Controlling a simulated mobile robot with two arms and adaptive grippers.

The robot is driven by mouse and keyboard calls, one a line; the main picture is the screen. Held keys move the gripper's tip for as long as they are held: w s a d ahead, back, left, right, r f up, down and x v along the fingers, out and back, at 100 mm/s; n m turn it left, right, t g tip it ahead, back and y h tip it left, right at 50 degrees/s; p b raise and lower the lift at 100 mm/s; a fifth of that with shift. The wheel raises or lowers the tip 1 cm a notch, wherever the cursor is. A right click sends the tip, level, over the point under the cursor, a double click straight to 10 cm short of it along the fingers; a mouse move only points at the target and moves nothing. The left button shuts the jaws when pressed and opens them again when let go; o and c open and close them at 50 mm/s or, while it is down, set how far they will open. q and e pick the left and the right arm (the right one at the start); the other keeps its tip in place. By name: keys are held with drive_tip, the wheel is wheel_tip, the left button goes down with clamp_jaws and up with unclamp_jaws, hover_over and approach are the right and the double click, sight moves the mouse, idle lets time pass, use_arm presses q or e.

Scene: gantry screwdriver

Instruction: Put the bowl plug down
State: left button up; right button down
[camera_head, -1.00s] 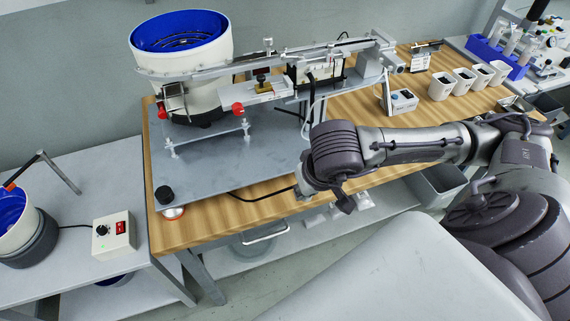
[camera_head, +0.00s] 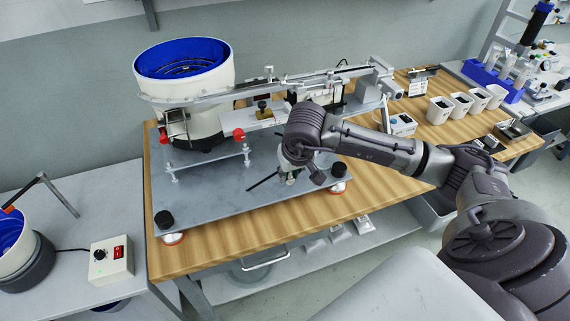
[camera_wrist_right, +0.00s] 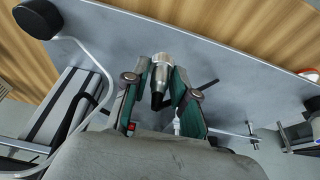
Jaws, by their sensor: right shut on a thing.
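The bowl plug (camera_wrist_right: 161,72), a short silver and black cylinder, sits between the two green-lined fingers of my right gripper (camera_wrist_right: 160,92) in the right wrist view. The right gripper is shut on it. In the head view the right gripper (camera_head: 290,172) points down over the right part of the grey base plate (camera_head: 225,197) under the feeder. The wrist hides most of the plug there. A thin black cable-like piece (camera_head: 263,181) sticks out to the left of the gripper. I cannot tell whether the plug touches the plate. My left gripper is not in view.
The blue-lined bowl feeder (camera_head: 184,62) and its linear track (camera_head: 290,84) stand behind the gripper.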

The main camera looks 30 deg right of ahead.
drive_tip(key=shift+w+d+r, duration=0.1)
drive_tip(key=shift+w, duration=0.35)
drive_tip(key=w, duration=0.1)
drive_tip(key=w+p, duration=0.1)
drive_tip(key=shift+w+d, duration=0.3)
drive_tip(key=shift+f, duration=0.85)
drive_tip(key=shift+s, duration=0.15)
drive_tip(key=shift+f+b, duration=0.65)
drive_tip(key=shift+b, duration=0.05)
drive_tip(key=c, duration=0.9)
unclamp_jaws()
drive_tip(key=shift+r, duration=0.1)
drive_tip(key=shift+c, duration=0.2)
drive_tip(key=shift+r, duration=0.1)
